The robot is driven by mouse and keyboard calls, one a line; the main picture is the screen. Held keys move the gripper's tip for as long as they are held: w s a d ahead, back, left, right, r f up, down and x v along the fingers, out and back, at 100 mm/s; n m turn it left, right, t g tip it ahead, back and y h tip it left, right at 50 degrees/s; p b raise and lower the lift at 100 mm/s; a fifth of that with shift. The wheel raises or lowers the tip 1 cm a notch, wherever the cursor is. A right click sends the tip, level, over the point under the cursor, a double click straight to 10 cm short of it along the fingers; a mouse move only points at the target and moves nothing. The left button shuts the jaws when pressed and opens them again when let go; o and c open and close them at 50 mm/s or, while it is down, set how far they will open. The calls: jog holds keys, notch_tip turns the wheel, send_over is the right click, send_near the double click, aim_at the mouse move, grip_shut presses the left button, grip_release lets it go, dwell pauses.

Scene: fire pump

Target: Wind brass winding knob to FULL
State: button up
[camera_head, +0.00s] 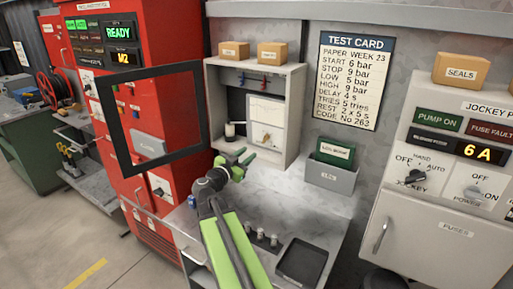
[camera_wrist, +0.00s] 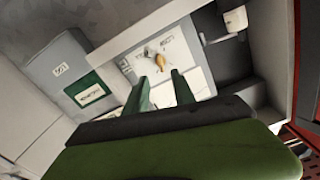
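The brass winding knob (camera_head: 266,138) is a small yellowish piece low on the front of a white recorder (camera_head: 281,120) inside the open wall cabinet. In the wrist view the brass knob (camera_wrist: 160,65) lies just beyond my fingertips, near a small grey round part (camera_wrist: 150,51). My gripper (camera_head: 240,157) is in front of the cabinet, to the left of and below the knob. Its two green fingers (camera_wrist: 162,80) stand apart with nothing between them, and a gap to the knob seems to remain. A FULL mark cannot be read.
A dark-framed open door (camera_head: 189,117) stands left of the cabinet, before the red panel (camera_head: 150,110). A grey box (camera_head: 332,178) with a green card stands to the right. A black tray (camera_head: 302,261) and small pegs are on the bench.

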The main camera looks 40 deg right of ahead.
jog(key=v, duration=0.5)
jog(key=shift+s+a, duration=0.1)
jog(key=shift+a, duration=0.3)
jog(key=shift+f, duration=0.1)
